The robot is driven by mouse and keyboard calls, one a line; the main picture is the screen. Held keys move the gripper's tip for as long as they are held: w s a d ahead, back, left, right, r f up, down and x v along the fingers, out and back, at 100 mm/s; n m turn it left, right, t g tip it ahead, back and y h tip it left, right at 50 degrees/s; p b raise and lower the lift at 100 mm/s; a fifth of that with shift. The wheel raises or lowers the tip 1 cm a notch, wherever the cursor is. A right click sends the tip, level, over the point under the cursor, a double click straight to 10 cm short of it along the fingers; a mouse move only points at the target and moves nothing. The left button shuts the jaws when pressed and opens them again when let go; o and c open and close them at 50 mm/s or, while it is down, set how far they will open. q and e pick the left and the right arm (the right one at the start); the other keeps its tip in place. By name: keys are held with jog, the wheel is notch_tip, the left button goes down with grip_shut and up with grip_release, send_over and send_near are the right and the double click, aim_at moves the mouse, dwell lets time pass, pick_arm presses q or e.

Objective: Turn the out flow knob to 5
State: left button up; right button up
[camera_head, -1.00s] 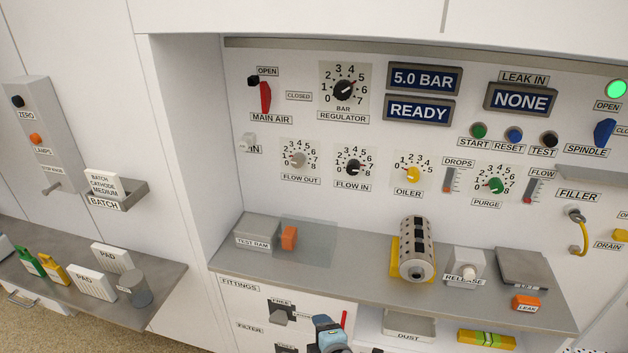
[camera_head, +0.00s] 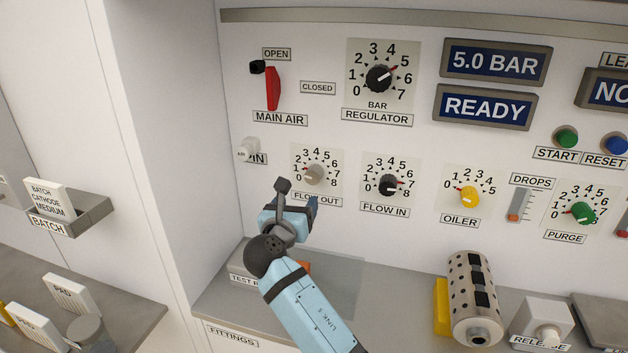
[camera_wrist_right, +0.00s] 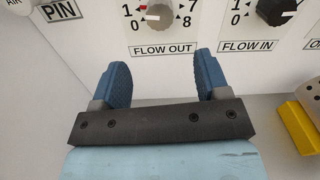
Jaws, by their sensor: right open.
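The grey FLOW OUT knob (camera_head: 315,174) sits on a white 0-to-8 dial on the upright panel. It also shows at the top edge of the right wrist view (camera_wrist_right: 159,11), partly cut off, with a red mark on its left side near the low numbers. My right gripper (camera_head: 298,206) is just below and in front of this dial, partly hidden by its own wrist. In the right wrist view its two blue fingers (camera_wrist_right: 163,72) are spread apart with nothing between them, and the knob lies beyond them. My left gripper is not in view.
The black FLOW IN knob (camera_head: 388,185) is close on the right. The white PIN piece (camera_head: 249,148) and red MAIN AIR lever (camera_head: 272,88) are to the left and above. A grey shelf (camera_head: 395,270) with a perforated cylinder (camera_head: 473,300) lies below.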

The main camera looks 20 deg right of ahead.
aim_at(312, 179)
jog(key=b+x, duration=0.1)
jog(key=x, duration=1.1)
jog(key=c, duration=0.9)
